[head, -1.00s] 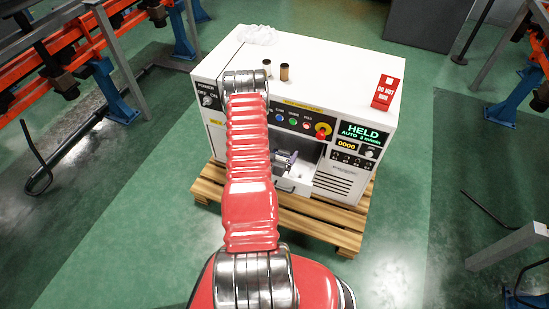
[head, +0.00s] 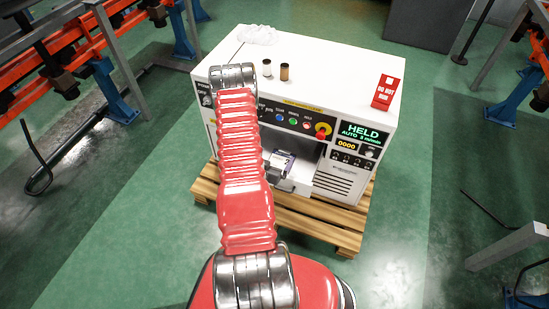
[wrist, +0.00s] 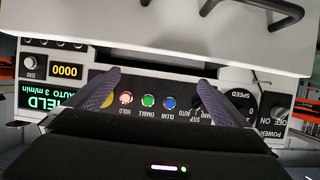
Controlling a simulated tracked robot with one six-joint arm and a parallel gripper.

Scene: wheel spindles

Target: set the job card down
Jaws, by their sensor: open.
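My gripper (wrist: 158,78) is open in the wrist view, its two purple-grey fingers spread apart with nothing visible between them. They are in front of the white machine's button panel (wrist: 150,103), which appears upside down. In the head view my wrist end (head: 280,166) partly shows at the machine's front recess, beyond my red arm. I cannot make out a job card in either view. A red sign (head: 384,92), lettered "DO NOT RUN", stands on the right of the machine top.
The white machine (head: 335,75) stands on a wooden pallet (head: 315,218); its display (head: 361,133) reads HELD. A white panel (wrist: 230,30) with dark handles fills the wrist view's upper part.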

